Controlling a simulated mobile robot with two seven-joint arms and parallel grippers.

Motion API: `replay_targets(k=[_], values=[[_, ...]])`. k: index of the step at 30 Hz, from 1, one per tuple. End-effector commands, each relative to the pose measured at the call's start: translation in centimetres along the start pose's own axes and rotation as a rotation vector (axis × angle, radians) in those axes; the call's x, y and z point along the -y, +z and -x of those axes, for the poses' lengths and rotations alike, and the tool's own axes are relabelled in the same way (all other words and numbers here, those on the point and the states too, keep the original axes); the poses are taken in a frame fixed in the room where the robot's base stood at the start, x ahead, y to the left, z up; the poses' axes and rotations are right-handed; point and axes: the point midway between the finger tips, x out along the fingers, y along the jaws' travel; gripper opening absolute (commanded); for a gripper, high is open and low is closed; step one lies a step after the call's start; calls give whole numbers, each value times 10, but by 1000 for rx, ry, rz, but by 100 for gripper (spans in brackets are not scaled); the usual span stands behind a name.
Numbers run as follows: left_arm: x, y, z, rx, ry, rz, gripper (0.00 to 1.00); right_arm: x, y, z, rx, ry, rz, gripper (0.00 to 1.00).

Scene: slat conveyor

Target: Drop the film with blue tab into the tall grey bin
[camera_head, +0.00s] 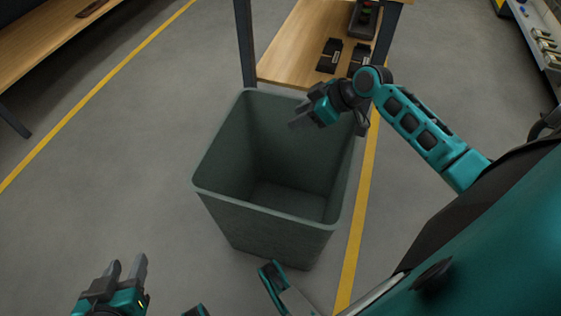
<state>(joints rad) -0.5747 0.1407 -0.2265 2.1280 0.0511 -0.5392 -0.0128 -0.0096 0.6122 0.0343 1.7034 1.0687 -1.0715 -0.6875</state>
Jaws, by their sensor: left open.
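The tall grey bin (270,222) stands upright on the floor in the middle of the view, its mouth open towards me. The part of its inside that I see looks empty. My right gripper (299,123) hangs over the far right part of the bin's mouth, pointing left. Its fingers are small and seen edge-on, so I cannot tell whether they are apart or hold anything. My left gripper (127,267) is low at the left, apart from the bin, with its two fingers open and nothing between them. I do not see the film with blue tab.
A wooden-topped table (290,50) with dark posts stands behind the bin, holding dark packs (330,56) and a dark device (364,18). Another wooden bench (40,45) is at the top left. Open floor lies left of the bin.

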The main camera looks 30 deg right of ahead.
Motion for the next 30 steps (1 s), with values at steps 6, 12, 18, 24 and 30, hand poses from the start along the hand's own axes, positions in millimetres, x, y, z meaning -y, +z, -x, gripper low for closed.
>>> replay_targets(k=[6, 12, 18, 24, 30], values=[[5, -5, 8, 8, -15, -7, 43, 0, -1, 52, 4, 0, 2, 39], [7, -2, 11, 13, -19, -9, 43, 0, -1, 79, 2, -1, 1, 39], [8, 0, 12, 17, -20, -11, 43, 0, 0, 86, 1, -1, 1, 39], [8, 1, 13, 19, -20, -11, 43, 0, 0, 86, 0, -1, 1, 39], [8, 1, 13, 19, -20, -11, 43, 1, 0, 85, 1, 0, 0, 39]])
